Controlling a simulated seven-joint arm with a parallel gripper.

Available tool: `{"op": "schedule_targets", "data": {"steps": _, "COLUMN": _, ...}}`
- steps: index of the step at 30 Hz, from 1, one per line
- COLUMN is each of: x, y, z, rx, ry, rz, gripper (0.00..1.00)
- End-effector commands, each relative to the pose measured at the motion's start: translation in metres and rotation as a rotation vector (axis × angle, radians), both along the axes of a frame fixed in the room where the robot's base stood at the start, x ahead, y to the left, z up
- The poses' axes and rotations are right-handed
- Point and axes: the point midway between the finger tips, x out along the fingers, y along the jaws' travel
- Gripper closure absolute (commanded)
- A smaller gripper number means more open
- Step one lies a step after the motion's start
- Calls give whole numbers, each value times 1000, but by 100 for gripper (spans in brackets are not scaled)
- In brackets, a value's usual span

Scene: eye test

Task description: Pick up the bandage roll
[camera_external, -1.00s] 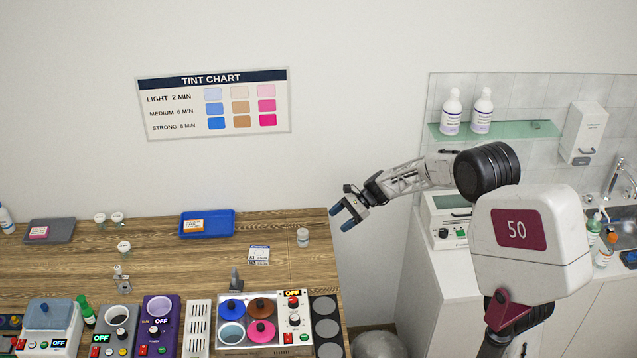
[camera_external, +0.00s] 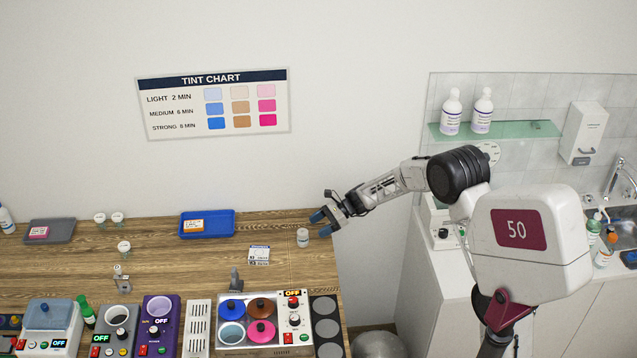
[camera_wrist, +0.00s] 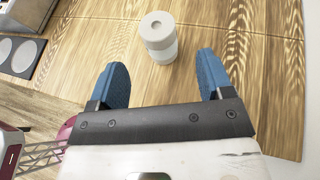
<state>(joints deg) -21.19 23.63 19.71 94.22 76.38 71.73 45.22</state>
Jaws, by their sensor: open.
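A small whitish cylinder (camera_external: 302,238) stands upright near the right end of the wooden table. In the wrist view it (camera_wrist: 158,36) has a pale round top with a small dark centre and a paler body below. It is the only thing like a bandage roll that I see, but I cannot tell surely that it is one. My gripper (camera_external: 321,222) is open and empty, with blue fingertips, just right of the cylinder and apparently above the table. In the wrist view the cylinder lies ahead, lined up with the gap between the fingertips (camera_wrist: 162,64), apart from both.
A blue tray (camera_external: 233,228) is farther left. The table's right edge is close.

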Motion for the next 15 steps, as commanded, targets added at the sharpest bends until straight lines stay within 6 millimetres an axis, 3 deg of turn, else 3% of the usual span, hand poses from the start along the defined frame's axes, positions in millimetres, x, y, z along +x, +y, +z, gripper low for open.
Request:
{"op": "schedule_targets", "data": {"steps": 6, "x": -6, "y": 16, "z": -6, "rx": 0, "ry": 0, "rz": 2, "gripper": 26}}
{"op": "schedule_targets", "data": {"steps": 15, "x": -6, "y": 18, "z": -7, "rx": 0, "ry": -1, "rz": 1, "gripper": 26}}
